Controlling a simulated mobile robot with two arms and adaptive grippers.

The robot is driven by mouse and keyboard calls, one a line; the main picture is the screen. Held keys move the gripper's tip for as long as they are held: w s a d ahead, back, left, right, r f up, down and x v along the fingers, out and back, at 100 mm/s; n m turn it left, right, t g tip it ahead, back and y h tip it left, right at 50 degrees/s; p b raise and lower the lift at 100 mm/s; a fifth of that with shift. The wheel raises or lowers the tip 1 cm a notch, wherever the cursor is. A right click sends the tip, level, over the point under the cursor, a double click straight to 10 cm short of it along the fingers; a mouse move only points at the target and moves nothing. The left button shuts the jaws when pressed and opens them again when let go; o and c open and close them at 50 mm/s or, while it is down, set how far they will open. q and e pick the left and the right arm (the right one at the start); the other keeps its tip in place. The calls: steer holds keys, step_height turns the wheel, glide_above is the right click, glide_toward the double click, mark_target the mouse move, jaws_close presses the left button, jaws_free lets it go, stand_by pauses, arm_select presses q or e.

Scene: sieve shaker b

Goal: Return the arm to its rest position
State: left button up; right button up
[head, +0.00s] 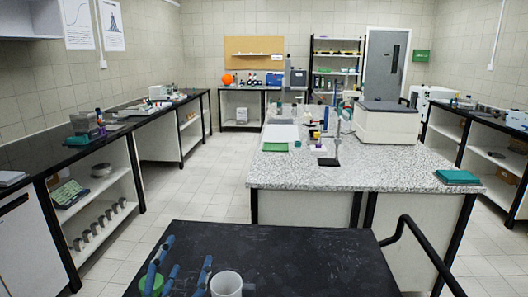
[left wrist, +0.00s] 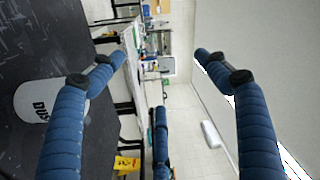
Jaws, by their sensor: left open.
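My left gripper (head: 186,262) shows at the bottom of the head view, with its blue fingers above the black tabletop (head: 290,255). In the left wrist view the blue fingers (left wrist: 160,62) are spread wide with nothing between them. A white cup (head: 227,284) stands on the black top just right of the fingers. The cup also shows behind the left finger in the left wrist view (left wrist: 32,102), with dark marking on it. My right gripper is in neither view.
A green round thing (head: 152,284) is partly hidden by the fingers. A black rail (head: 425,250) rises at the right of the black top. A speckled island bench (head: 390,178) stands beyond it. Open floor (head: 205,195) lies to the left of the island.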

arm_select(q)
steer(key=s+a+f+n+g+y, duration=0.15)
steer(key=s+f+n+g, duration=0.3)
steer(key=f, duration=0.45)
steer(key=s+a+f+n+g+y, duration=0.1)
steer(key=s+a+f+n+g, duration=0.2)
steer(key=s+f, duration=0.4)
steer(key=s+d+f+n+g+h, duration=0.1)
steer(key=s+f+n+g, duration=0.1)
steer(key=s+f+g, duration=0.5)
steer(key=s+d+f+n+g, duration=0.15)
steer(key=s+f, duration=0.35)
steer(key=s, duration=0.6)
steer(key=s+f, duration=0.2)
steer(key=f, duration=1.2)
steer(key=s+f, duration=0.2)
steer(key=f, duration=1.1)
steer(key=s+a+f+g, duration=0.2)
steer(key=s+a+f, duration=0.1)
steer(key=s+f, duration=1.2)
steer(key=shift+s+f, duration=0.2)
steer(key=shift+s, duration=0.3)
